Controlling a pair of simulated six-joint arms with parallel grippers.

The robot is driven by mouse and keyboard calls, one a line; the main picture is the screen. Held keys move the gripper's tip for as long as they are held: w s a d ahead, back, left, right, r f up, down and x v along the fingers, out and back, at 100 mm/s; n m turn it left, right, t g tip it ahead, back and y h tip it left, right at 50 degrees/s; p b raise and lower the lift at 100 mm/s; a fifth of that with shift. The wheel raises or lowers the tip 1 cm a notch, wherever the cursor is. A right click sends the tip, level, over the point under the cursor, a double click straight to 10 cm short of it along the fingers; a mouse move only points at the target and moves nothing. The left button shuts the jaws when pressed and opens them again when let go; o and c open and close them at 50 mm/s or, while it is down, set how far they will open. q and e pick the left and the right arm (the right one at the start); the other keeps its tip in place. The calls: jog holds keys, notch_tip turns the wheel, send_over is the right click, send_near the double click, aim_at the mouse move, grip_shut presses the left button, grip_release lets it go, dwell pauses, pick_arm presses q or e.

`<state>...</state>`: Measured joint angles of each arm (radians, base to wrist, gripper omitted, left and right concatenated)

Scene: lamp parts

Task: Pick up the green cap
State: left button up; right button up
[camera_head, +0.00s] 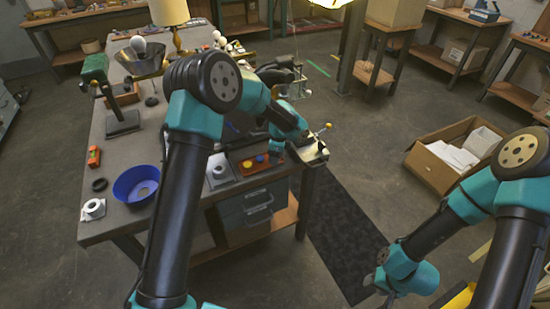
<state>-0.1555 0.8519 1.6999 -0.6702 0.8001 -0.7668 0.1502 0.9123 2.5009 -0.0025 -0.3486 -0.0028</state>
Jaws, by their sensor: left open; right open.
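I cannot pick out the green cap with certainty. A green, shade-like piece (95,67) stands on a dark stand at the workbench's left edge. My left gripper (240,130) is a dark shape over the bench, just behind this tray and partly hidden by my own arm. It is open, and I see nothing held in it. My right arm hangs off the bench at lower right, and its gripper is not visible.
The workbench (130,190) carries a blue bowl (136,186), a black ring (99,184), a white roll-like part (93,208), an orange-green block (94,156) and a metal vise-like fixture (312,148) at its right corner. An open cardboard box (436,163) stands on the floor.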

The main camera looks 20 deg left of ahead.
pick_arm(q)
jog(key=shift+s+f, duration=0.15)
jog(key=shift+f, duration=0.15)
